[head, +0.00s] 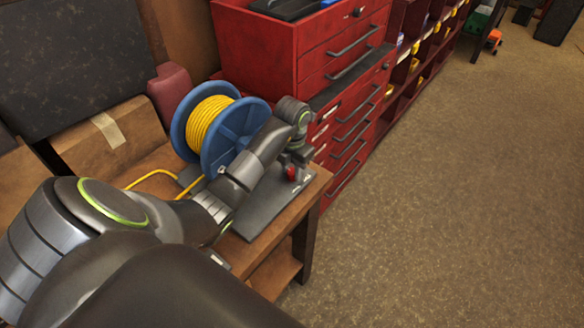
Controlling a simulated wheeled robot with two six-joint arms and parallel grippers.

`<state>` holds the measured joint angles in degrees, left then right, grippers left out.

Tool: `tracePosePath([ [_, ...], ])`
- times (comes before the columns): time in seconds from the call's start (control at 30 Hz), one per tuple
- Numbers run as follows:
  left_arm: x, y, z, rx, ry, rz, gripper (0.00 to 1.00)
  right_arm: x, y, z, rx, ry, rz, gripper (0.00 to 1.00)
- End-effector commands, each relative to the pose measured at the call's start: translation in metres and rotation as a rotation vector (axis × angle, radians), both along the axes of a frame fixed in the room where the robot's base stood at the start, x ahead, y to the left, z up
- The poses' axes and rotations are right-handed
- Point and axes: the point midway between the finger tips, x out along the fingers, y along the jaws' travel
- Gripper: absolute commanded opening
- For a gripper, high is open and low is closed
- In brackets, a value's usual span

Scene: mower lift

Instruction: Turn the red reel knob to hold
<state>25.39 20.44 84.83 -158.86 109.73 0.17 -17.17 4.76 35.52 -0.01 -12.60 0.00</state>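The blue reel (232,138) wound with yellow cable (207,122) stands on the wooden bench. A small red knob (291,174) shows low at the right of the reel, above a dark grey plate (265,210). My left arm reaches across from the lower left, in front of the reel. My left gripper (293,168) points down at the red knob and partly covers it. Its fingers are too small and hidden to tell whether they touch the knob or are closed on it. My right gripper is out of view.
The wooden bench (310,200) ends just right of the plate. A red tool chest (280,45) with drawers stands close behind the gripper. Cardboard boxes (110,140) stand at the left. The floor (450,200) at the right is clear.

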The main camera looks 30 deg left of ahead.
Motion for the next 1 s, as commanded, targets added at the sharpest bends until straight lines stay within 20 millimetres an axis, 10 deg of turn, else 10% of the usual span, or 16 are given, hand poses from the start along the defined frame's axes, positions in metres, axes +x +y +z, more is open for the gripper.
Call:
tracePosePath([
  [1.0,0.000,0.000,-0.001,0.001,0.000,-0.527,0.07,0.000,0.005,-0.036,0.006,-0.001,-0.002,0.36],
])
